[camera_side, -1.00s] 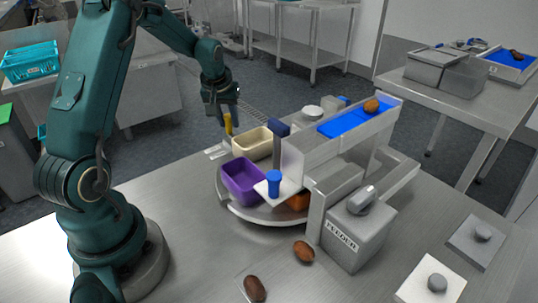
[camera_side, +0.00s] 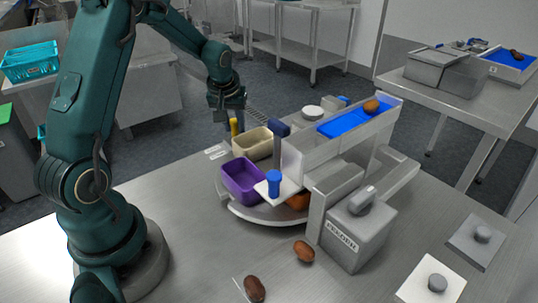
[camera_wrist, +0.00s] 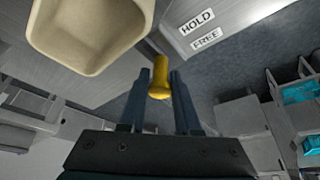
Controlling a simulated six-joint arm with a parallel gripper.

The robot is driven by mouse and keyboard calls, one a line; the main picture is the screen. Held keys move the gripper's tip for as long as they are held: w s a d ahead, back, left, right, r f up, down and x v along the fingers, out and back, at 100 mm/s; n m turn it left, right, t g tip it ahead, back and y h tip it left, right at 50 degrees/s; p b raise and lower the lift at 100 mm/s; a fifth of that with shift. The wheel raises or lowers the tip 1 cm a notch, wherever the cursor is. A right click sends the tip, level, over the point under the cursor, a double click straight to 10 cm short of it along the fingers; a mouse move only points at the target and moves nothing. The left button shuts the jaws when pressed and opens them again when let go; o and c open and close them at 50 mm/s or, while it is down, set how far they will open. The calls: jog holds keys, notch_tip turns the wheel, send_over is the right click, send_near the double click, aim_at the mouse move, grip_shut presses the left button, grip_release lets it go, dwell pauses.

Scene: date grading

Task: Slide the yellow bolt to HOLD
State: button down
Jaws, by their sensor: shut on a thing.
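The yellow bolt (camera_side: 234,126) stands upright at the left end of the sorting machine, beside the cream bin (camera_side: 252,143). In the wrist view the bolt's rounded knob (camera_wrist: 159,91) is between the two blue fingers of my gripper (camera_wrist: 159,80), which is shut on it. In the side view my gripper (camera_side: 231,116) comes down over the bolt from above. The labels HOLD (camera_wrist: 196,21) and FREE (camera_wrist: 207,38) show to the right of the bolt in the wrist view. Which label the bolt lines up with I cannot tell.
The purple bin (camera_side: 243,181) and cream bin sit close by on the round turntable (camera_side: 262,213). A blue chute (camera_side: 350,120) holds one date. Two dates (camera_side: 304,251) (camera_side: 254,288) lie on the front table, and the FEEDER box (camera_side: 360,230) stands right of them.

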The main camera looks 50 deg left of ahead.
aim_at(236, 122)
jog(key=c, duration=0.8)
grip_release()
jog(key=shift+d, duration=0.2)
jog(key=shift+o, duration=0.2)
jog(key=shift+v, duration=2.55)
jog(key=shift+w+d, duration=0.15)
jog(key=s+d+r+m+t+h, duration=0.1)
jog(key=s+d+r+m+t, duration=0.25)
jog(key=d+r, duration=0.75)
jog(key=s+d+f+m, duration=0.1)
jog(key=s+d, duration=0.1)
jog(key=s, duration=0.2)
jog(key=s+d+f+m+h, duration=0.1)
jog(key=s+d+f+m, duration=0.1)
jog(key=s+d, duration=0.1)
jog(key=s+d+f+m+g+h, duration=0.1)
jog(key=s+d+m, duration=0.1)
jog(key=s, duration=0.4)
jog(key=shift+d+f, duration=0.3)
jog(key=shift+d, duration=0.25)
